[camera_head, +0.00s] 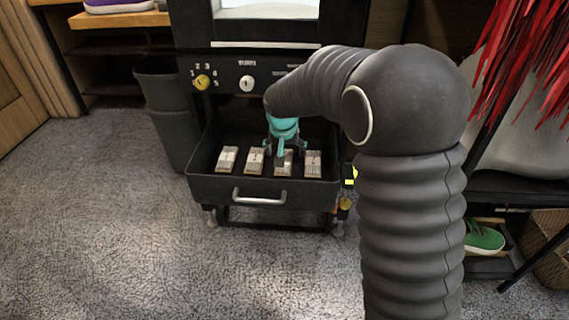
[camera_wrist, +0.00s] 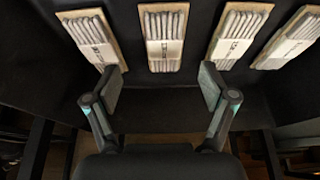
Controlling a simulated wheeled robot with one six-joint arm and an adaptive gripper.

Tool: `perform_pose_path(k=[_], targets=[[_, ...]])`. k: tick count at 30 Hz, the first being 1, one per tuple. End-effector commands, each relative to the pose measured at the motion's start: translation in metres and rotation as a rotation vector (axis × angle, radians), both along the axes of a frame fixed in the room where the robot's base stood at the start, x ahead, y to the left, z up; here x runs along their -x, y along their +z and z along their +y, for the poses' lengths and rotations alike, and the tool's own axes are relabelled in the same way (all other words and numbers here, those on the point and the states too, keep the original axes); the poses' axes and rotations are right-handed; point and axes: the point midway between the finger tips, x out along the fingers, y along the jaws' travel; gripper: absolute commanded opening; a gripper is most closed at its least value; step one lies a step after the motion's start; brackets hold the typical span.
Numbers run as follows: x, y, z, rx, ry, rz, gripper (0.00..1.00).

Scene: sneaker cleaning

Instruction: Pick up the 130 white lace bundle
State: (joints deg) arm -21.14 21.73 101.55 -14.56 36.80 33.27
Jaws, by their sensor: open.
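Several white lace bundles on tan cards lie in a row in the open black drawer (camera_head: 225,188). Their labels are too small to read, so I cannot tell which is the 130 bundle. One bundle (camera_head: 284,166) is partly hidden behind my gripper (camera_head: 284,154) in the head view. In the wrist view my gripper (camera_wrist: 161,84) is open and empty, its fingers spread wide. A bundle (camera_wrist: 163,40) shows between and beyond the fingertips, apart from them. Other bundles (camera_wrist: 90,38) and (camera_wrist: 236,36) lie on either side, with another farther right (camera_wrist: 292,40).
The drawer has a silver handle (camera_head: 260,197) in front, and a panel with knobs (camera_head: 247,84) rises behind it. Dark bins (camera_head: 170,110) stand at left. A rack with a green shoe (camera_head: 484,238) stands at right. Carpet in front is clear.

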Motion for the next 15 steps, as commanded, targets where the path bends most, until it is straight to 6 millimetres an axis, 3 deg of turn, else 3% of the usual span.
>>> perform_pose_path(k=[8,15], targets=[[-0.006,-0.014,0.001,-0.001,0.0,0.0,0.83],[-0.02,-0.041,0.006,0.0,0.0,0.002,0.83]])
